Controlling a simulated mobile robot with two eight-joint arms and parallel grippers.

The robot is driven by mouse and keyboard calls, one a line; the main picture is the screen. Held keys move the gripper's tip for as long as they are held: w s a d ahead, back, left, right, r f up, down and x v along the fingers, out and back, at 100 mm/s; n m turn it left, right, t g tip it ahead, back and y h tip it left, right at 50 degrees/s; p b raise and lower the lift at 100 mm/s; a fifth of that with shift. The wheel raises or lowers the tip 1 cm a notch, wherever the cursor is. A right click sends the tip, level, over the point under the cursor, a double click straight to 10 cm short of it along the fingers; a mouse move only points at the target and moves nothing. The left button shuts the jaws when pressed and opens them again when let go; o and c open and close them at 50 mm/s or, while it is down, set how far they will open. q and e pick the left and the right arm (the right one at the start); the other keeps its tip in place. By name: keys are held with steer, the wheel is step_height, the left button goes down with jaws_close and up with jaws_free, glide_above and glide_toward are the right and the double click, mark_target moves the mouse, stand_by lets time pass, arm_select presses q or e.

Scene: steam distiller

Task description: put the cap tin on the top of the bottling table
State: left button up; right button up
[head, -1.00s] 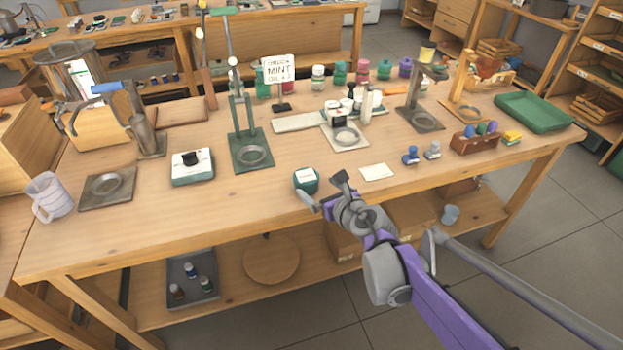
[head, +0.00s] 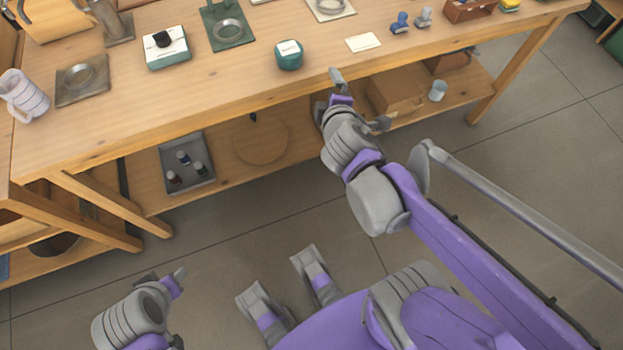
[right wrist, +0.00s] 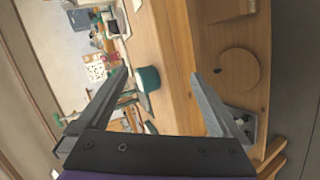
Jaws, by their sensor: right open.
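The cap tin, which I take to be the round teal tin with a white label on its lid (head: 289,54), stands upright on the bottling table's wooden top (head: 240,84), close to the front edge. My right gripper (head: 356,100) is open and empty, at the front edge to the right of the tin and apart from it. In the right wrist view the tin (right wrist: 148,79) shows beyond and between the spread fingers (right wrist: 163,82). My left gripper (head: 164,280) is low over the floor, away from the table; its finger gap is unclear.
Near the tin are a white card (head: 363,42), a teal-and-white box (head: 167,47) and a green stand (head: 227,30). The lower shelf holds a grey tray with small bottles (head: 187,163), a round wooden board (head: 261,139) and a cup (head: 438,90). Bare tabletop lies left of the tin.

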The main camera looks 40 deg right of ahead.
steer(key=s+a+f+m+g+y, duration=0.6)
steer(key=s+a+f+m, duration=0.3)
steer(key=s+a, duration=0.3)
steer(key=shift+a+f+m, duration=0.4)
steer(key=shift+a+f, duration=0.35)
steer(key=shift+f, duration=0.05)
